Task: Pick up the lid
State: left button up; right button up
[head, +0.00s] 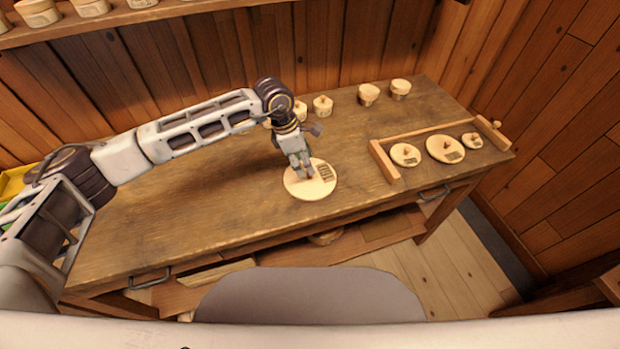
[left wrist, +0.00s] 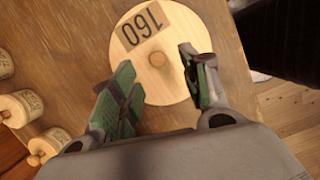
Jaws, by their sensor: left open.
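The lid (head: 313,189) is a round pale wooden disc lying flat on the workbench. In the left wrist view the lid (left wrist: 178,88) shows a dark label reading 160 and a small round knob (left wrist: 157,60) at its middle. My left gripper (head: 302,171) points down over the lid. In the left wrist view its green-padded fingers (left wrist: 160,75) are apart, one to each side of the knob, with nothing held. I cannot tell the exact height of the fingertips above the lid. My right gripper is not in view.
A wooden rack (head: 386,163) with three smaller knobbed lids stands on the right of the workbench (head: 200,215). Several small wooden pots (head: 368,95) stand along the back, some partly behind my left arm. A shelf (head: 120,17) with more pots is on the wall. The bench left of the lid is clear.

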aim_at(310, 176)
pick_arm(q)
jog(key=shift+d+f, duration=0.25)
jog(key=shift+f, duration=0.4)
jog(key=p+x, duration=0.1)
jog(key=x, duration=0.1)
jog(key=shift+w+d+f, duration=0.15)
jog(key=shift+f, duration=0.2)
jog(key=shift+d+f, duration=0.1)
jog(key=shift+f, duration=0.25)
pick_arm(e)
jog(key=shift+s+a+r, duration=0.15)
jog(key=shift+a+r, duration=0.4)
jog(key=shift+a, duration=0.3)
pick_arm(q)
jog(key=c, duration=1)
grip_shut()
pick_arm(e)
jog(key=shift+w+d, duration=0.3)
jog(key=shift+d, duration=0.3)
